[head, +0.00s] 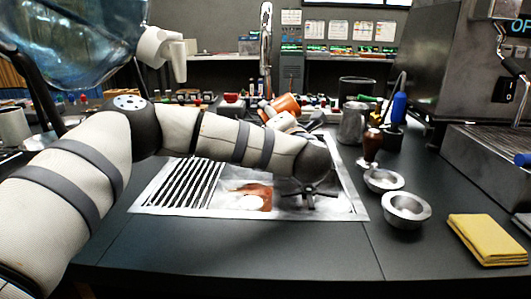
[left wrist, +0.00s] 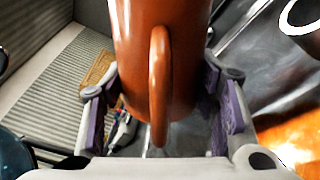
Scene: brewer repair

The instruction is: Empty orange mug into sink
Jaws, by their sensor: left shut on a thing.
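The orange mug (head: 284,104) is behind my left forearm in the head view, above the far side of the sink, and looks tilted. My left gripper (left wrist: 160,95) is shut on it. In the left wrist view the mug (left wrist: 188,45) fills the space between the purple finger pads, its handle facing the camera. Its opening and contents are hidden. The sink (head: 359,213) is set into the dark counter, with a ribbed drainer on its left. Its basin shows an orange-brown patch and a white spot; I cannot tell whether these are liquid or reflections. My right gripper is out of view.
A tall faucet (head: 266,40) rises behind the sink. Metal bowls (head: 406,211), a metal pitcher (head: 352,124) and a folded yellow cloth (head: 487,239) are to the right. A large blue water bottle (head: 75,40) hangs over the upper left. The front counter is clear.

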